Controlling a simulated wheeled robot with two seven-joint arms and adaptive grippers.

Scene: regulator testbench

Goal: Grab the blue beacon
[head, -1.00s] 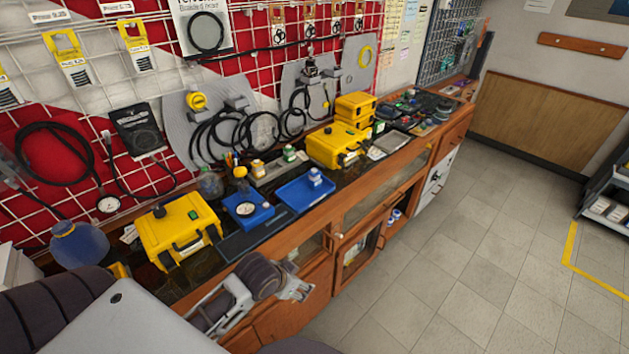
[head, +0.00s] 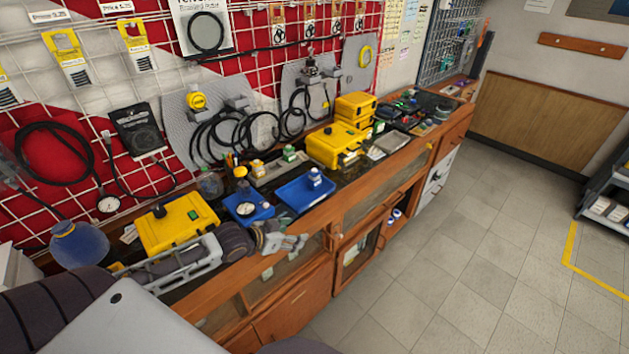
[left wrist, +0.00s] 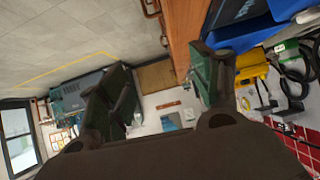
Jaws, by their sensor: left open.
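I cannot pick out a blue beacon for certain in the head view. The small white item with a blue top (head: 314,177) stands on the blue tray (head: 296,203) on the bench. A rounded translucent blue object (head: 80,244) sits at the bench's left end. My left gripper (head: 288,243) is open and empty, over the bench's front edge, in front of the blue tray and apart from it. In the left wrist view its fingers (left wrist: 162,95) are spread with nothing between them. My right gripper is not in view.
A yellow case (head: 180,222) stands behind my left forearm, with a blue box with a gauge (head: 246,208) to its right. Another yellow case (head: 333,147) is further along the bench. Cables hang on the wall grid. The floor (head: 480,240) is clear.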

